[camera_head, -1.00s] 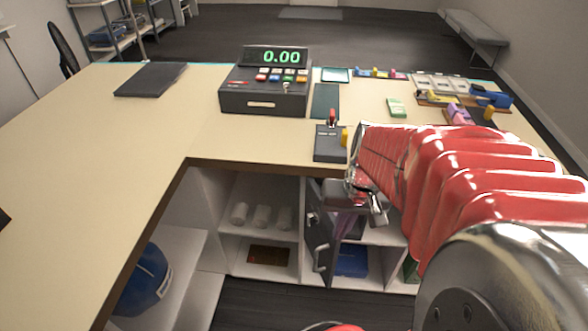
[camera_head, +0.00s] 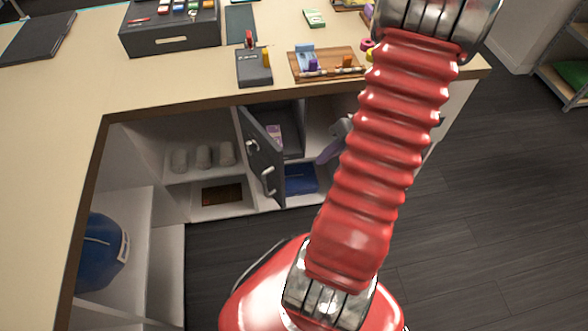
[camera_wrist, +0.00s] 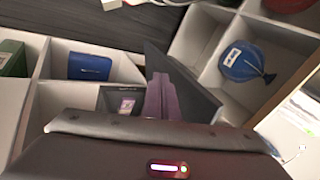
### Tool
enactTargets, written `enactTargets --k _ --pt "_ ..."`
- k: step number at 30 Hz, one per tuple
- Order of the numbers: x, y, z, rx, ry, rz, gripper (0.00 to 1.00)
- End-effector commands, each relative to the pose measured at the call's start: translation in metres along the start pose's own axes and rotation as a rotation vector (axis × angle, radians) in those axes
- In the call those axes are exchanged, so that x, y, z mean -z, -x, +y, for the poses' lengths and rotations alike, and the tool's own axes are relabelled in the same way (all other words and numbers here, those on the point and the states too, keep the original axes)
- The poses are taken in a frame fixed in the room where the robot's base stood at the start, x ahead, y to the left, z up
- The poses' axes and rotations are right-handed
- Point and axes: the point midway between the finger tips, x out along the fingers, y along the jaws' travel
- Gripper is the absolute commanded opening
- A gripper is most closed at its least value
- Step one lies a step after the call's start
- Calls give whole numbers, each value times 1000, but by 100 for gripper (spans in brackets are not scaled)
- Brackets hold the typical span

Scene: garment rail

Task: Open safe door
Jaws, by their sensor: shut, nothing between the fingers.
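The dark grey safe door (camera_head: 262,152) stands ajar, swung out to the left, with its dial and handle facing left in the head view. The safe (camera_head: 288,128) sits in a shelf compartment under the counter, and a pinkish bundle shows inside. In the wrist view the safe (camera_wrist: 113,98) is left of my purple fingers, and the dark door (camera_wrist: 190,88) rises behind and right of them. My gripper (camera_head: 325,155) is shut and empty, in front of the opening, right of the door. Its fingers (camera_wrist: 160,97) overlap the door in the wrist view; contact cannot be told.
A blue box (camera_head: 300,180) lies in the compartment below the safe. White rolls (camera_head: 203,157) are on the shelf to the left. A blue bag (camera_head: 100,252) is in the left shelving. The counter (camera_head: 85,85) overhangs the shelves. Dark floor (camera_head: 480,210) is clear to the right.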

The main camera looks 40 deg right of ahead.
Motion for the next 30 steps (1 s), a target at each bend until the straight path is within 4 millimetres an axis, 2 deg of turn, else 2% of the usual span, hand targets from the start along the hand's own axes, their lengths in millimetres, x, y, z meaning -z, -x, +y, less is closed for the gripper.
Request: enactTargets --k 3,12,23,30 --pt "7 -2 10 17 123 44 0" --pt "19 -1 12 15 347 88 0" --pt "19 -2 12 14 355 88 0" --pt "20 -17 11 17 354 87 0"
